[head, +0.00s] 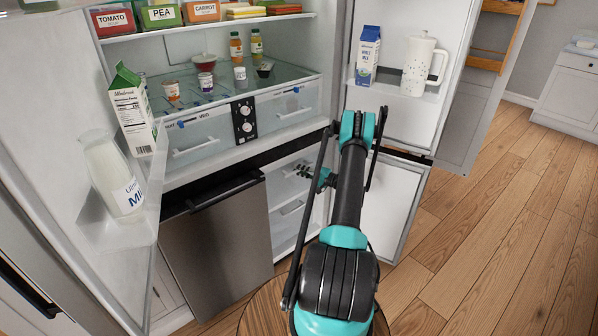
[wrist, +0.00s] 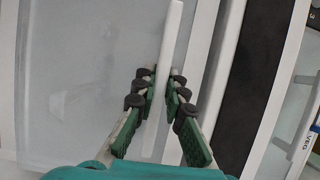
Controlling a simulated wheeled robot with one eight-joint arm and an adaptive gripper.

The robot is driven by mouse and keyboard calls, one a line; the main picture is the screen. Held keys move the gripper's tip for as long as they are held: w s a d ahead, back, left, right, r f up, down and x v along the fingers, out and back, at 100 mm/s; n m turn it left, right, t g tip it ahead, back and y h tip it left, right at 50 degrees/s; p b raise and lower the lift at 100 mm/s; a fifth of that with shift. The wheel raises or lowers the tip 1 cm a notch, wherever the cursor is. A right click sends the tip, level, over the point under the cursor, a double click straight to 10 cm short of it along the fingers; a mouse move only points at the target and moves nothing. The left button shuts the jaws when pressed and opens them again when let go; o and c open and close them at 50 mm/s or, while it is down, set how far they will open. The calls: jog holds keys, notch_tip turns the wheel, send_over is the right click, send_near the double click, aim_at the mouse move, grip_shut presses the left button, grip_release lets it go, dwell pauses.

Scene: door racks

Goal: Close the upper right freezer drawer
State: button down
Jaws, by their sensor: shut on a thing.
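The upper right freezer drawer (head: 281,187) is a pale, translucent front in the open lower right compartment of the fridge. Its white bar handle (wrist: 170,50) runs between my fingers in the wrist view. My gripper (wrist: 160,90) is shut on this handle, with green-padded fingers on both sides of it. In the head view my gripper (head: 307,172) reaches the drawer front from the right, and my arm covers part of the compartment. I cannot tell how far the drawer is pulled out.
The lower right freezer door (head: 388,205) stands open to the right of my arm. The steel left freezer door (head: 220,245) is shut. Above, the open fridge doors hold a milk carton (head: 367,55), a white pitcher (head: 418,65) and a bottle (head: 110,175). Wood floor (head: 490,230) is clear at right.

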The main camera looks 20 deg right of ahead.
jog(key=w, duration=0.2)
jog(key=w+a, duration=0.1)
jog(key=shift+w+a, duration=0.15)
jog(key=shift+w, duration=0.2)
jog(key=c, duration=1.6)
grip_release()
jog(key=shift+w, duration=0.1)
jog(key=shift+o, duration=0.2)
jog(key=v, duration=1.2)
